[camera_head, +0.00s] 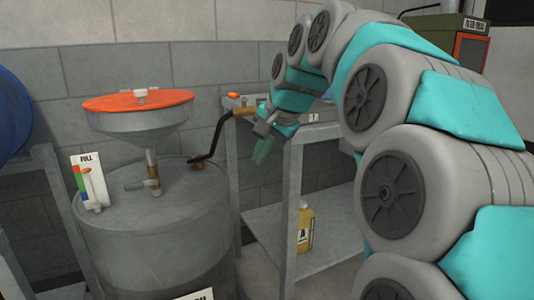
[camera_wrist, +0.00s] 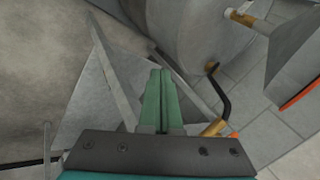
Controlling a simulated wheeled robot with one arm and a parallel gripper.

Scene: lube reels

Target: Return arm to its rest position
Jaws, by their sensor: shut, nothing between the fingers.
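My gripper (camera_head: 262,150) hangs at the end of my grey and teal arm, in front of the grey shelf stand, right of the drum. Its green fingers are together and empty, and they show in the wrist view (camera_wrist: 160,100) pointing away over the floor and stand. A black crank with a brass end (camera_head: 215,135) is close to the left of the gripper; it also shows in the wrist view (camera_wrist: 221,95), right of the fingers. In the head view I cannot tell whether the gripper touches the brass end.
A grey drum (camera_head: 160,235) with an orange-lidded funnel (camera_head: 139,101) and a FULL gauge card (camera_head: 88,176) stands at left. A blue barrel (camera_head: 12,115) is at the far left. The shelf stand (camera_head: 292,190) holds a yellow bottle (camera_head: 305,230) below. A green machine (camera_head: 445,32) is at the back right.

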